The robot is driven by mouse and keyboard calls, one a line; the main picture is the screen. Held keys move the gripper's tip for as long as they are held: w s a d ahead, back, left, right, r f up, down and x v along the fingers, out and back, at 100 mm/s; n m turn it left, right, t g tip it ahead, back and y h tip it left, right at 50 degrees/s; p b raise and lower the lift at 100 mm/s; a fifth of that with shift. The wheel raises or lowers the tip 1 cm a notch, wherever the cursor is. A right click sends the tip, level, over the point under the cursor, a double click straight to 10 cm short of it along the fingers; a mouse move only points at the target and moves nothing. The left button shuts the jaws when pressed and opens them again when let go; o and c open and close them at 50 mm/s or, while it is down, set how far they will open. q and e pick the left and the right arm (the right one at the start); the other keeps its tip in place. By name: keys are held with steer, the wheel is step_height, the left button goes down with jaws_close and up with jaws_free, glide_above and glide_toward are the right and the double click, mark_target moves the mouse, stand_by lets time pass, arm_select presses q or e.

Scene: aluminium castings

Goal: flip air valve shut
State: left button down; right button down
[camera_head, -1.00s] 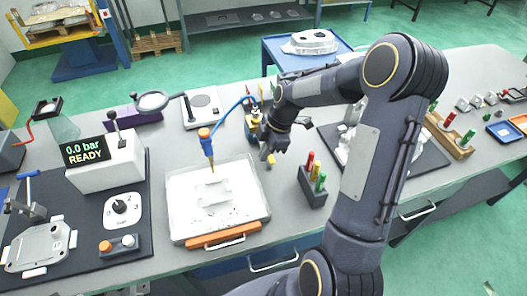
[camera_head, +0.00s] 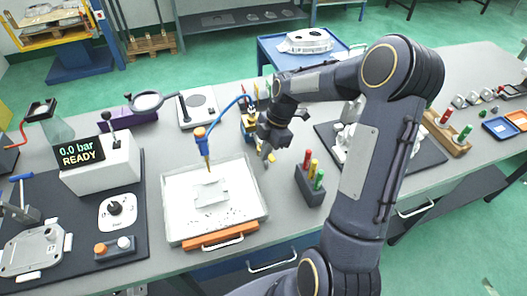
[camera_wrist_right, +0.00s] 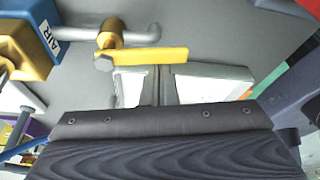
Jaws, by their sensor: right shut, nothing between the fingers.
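The air valve shows in the right wrist view as a brass body (camera_wrist_right: 112,32) on a grey pipe, with a flat yellow handle (camera_wrist_right: 150,54) running roughly along the pipe. A blue and yellow block (camera_wrist_right: 28,38) labelled AIR is beside it. My right gripper (camera_wrist_right: 163,84) is shut and empty, its pale fingertips just below the handle in the picture; I cannot tell whether they touch it. In the head view the right gripper (camera_head: 268,154) is low over the table by the air unit (camera_head: 250,124). The left gripper is not in view.
A white tray (camera_head: 168,222) with an orange front stands left of the right gripper, under a blue-hosed tool (camera_head: 201,143). A dark holder (camera_head: 309,190) with coloured pegs is to the right. A display (camera_head: 82,151) reads 0.0 bar READY.

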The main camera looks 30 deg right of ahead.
steer(key=d+n, duration=0.1)
steer(key=n+g, duration=0.1)
steer(key=n, duration=0.1)
steer(key=shift+s+d+b, duration=0.1)
steer(key=shift+d+b, duration=0.2)
steer(key=shift+d, duration=0.05)
steer(key=d+n, duration=0.1)
steer(key=n, duration=0.1)
steer(key=n+g, duration=0.1)
steer(key=n, duration=0.1)
steer(key=shift+d+h, duration=0.3)
steer(key=shift+d, duration=0.05)
steer(key=shift+w+d, duration=0.35)
steer(key=shift+d, duration=0.25)
steer(key=shift+w+d+n, duration=0.3)
steer(key=shift+n, duration=0.4)
steer(key=shift+w+d, duration=0.65)
steer(key=shift+w, duration=0.05)
steer(key=shift+w+d+r, duration=0.1)
steer(key=shift+w, duration=0.05)
